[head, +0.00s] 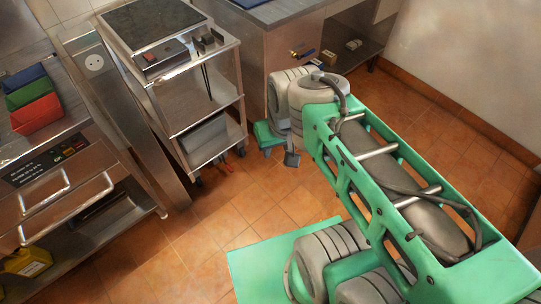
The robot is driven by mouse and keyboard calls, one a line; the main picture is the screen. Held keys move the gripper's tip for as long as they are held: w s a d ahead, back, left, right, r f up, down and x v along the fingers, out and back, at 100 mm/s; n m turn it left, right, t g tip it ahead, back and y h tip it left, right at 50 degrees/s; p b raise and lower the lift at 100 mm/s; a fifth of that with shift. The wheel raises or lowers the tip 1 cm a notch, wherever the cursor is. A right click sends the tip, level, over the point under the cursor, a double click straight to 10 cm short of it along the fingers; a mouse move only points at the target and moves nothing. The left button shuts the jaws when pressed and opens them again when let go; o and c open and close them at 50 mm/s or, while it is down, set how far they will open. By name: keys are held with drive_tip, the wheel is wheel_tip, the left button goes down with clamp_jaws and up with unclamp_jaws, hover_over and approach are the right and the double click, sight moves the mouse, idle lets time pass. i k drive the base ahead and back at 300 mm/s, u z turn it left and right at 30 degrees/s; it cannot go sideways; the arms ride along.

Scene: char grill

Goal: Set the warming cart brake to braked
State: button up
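The warming cart (188,102) is a steel cart with shelves, standing left of centre in the head view. A dark hot plate is on top and a grey box sits on its bottom shelf. Small red parts (228,168) show low at the cart's right front corner, near a caster; they may be the brake, but its setting is too small to read. My gripper (290,157) hangs just right of the cart's lower right corner, apart from it in the picture. Its fingers are small and partly hidden by my wrist, so I cannot tell whether they are open.
A steel counter (252,50) stands behind my arm. At left are a steel unit with handles (65,205), coloured containers (35,98) and a yellow container (27,262) below. The tiled floor (190,235) in front of the cart is clear.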

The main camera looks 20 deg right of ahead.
sight(228, 167)
drive_tip(key=z, duration=0.35)
drive_tip(key=i, duration=0.1)
drive_tip(key=u, duration=0.95)
drive_tip(key=k, duration=0.85)
drive_tip(key=u, duration=0.6)
drive_tip(key=k, duration=0.45)
drive_tip(key=z, duration=0.6)
drive_tip(key=i, duration=1.5)
drive_tip(key=u, duration=1)
drive_tip(key=i, duration=0.55)
drive_tip(key=u, duration=0.55)
